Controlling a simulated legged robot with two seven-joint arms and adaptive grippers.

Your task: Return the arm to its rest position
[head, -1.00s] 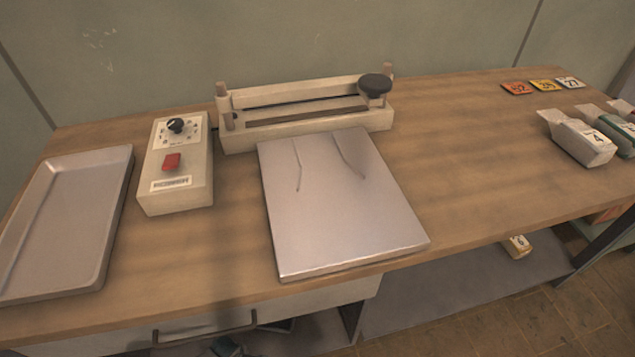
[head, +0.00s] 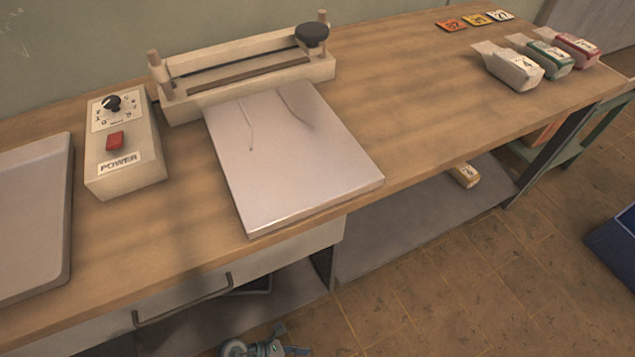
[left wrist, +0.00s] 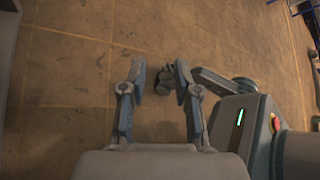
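In the left wrist view my left gripper (left wrist: 157,78) is open, its two fingers apart with nothing held between them, above the brown tiled floor (left wrist: 80,85). In the head view a small grey piece of a gripper (head: 254,346) shows at the bottom edge, below and in front of the workbench; most of it is cut off, and I cannot tell its opening there. My right gripper cannot be made out.
The wooden workbench (head: 420,105) holds a grey tray (head: 30,210), a power box (head: 125,155), a bar sealer (head: 250,75), a metal plate (head: 290,160), several wrapped packets and number tags. A drawer handle (head: 182,300) juts out in front.

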